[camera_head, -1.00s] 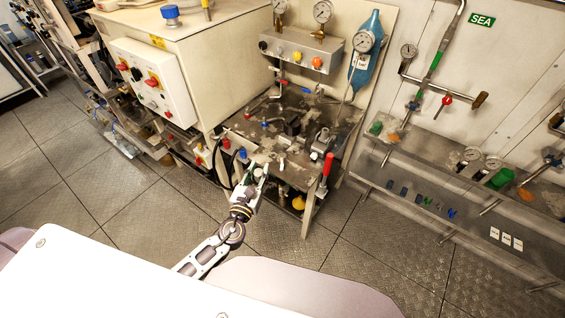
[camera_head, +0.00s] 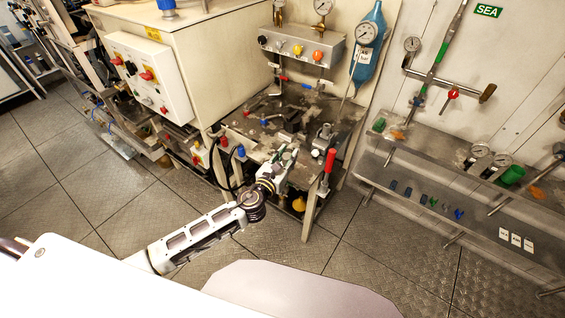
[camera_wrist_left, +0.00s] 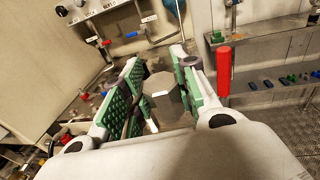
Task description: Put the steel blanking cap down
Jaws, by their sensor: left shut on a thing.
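My left gripper (camera_head: 284,158) is over the front edge of the dark, stained workbench (camera_head: 246,124). Its green-padded fingers also show in the left wrist view (camera_wrist_left: 157,60). They are shut on a grey, faceted metal piece, which I take to be the steel blanking cap (camera_wrist_left: 162,98). The cap is between the pads. In the head view the fingers are too small to make out the cap. I cannot tell whether the cap touches the bench. My right gripper is not in view.
A red-handled lever (camera_head: 329,162) stands close to the right of the gripper. A block with coloured knobs (camera_head: 300,47) and a blue gauge device (camera_head: 368,45) are behind the bench. A steel shelf (camera_head: 460,205) with small coloured parts is at the right.

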